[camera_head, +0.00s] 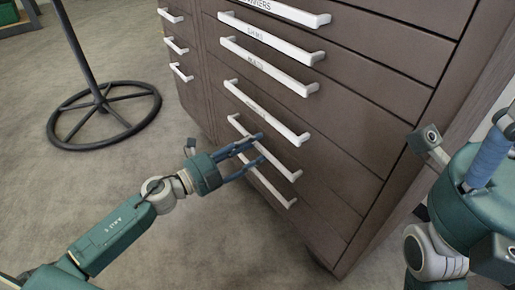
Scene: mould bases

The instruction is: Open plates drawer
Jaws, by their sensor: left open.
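A brown drawer cabinet (365,120) has a column of closed drawers with long white bar handles. Labels sit along several handles, but most are too small to read, so I cannot tell which one says plates. My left gripper (256,148) is open, its two blue fingers apart, beside the lower handles. It overlaps the second-lowest handle (285,168) in the picture; I cannot tell whether it touches it. The lowest handle (280,196) is just below it. My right gripper (487,160) is partly seen at the right edge, with its fingertips unclear.
A narrower column of drawers with short white handles (176,46) adjoins on the left. A dark round stand base (103,115) stands on the floor at the left. The grey floor in front of the cabinet is clear.

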